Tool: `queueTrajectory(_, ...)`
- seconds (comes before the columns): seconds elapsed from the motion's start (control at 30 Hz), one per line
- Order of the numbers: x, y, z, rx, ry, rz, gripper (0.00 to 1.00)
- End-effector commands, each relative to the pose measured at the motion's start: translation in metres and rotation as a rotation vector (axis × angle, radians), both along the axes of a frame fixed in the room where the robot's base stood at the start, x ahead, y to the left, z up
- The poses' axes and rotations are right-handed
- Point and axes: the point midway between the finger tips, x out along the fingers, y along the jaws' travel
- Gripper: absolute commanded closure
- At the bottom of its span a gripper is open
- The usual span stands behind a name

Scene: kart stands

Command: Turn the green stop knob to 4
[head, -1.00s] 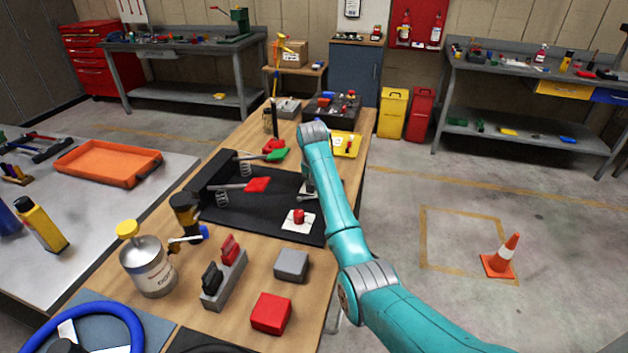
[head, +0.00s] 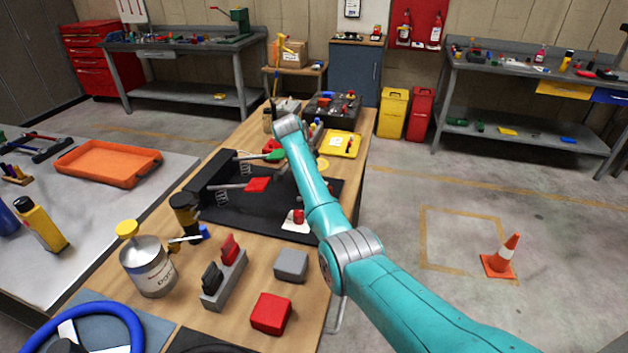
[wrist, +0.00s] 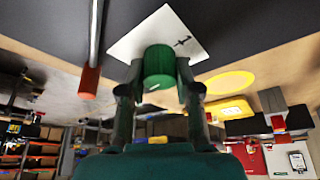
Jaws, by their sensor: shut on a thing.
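The green stop knob (wrist: 158,66) is in the wrist view, standing out from a white plate (wrist: 130,40) with dark marks on it. A small pale mark shows near the knob's outer end. My gripper (wrist: 160,80) is shut on the knob, one finger on each side. The number the knob points at cannot be read. In the head view my teal arm hides the green knob and my gripper.
A red knob (head: 298,216) on a white plate is beside my arm. Red (head: 257,185) and green (head: 275,156) pedals stand on the black panel to the left. A yellow tray (head: 342,144) lies behind. The floor at right is clear except a cone (head: 502,258).

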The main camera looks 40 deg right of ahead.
Motion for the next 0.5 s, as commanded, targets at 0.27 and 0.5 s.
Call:
queueTrajectory(0.27,0.0001,0.0005,-0.0001,0.001,0.001,-0.112,1.0)
queueTrajectory(0.5,-0.0002,0.0006,-0.0009,0.002,0.002,-0.145,1.0)
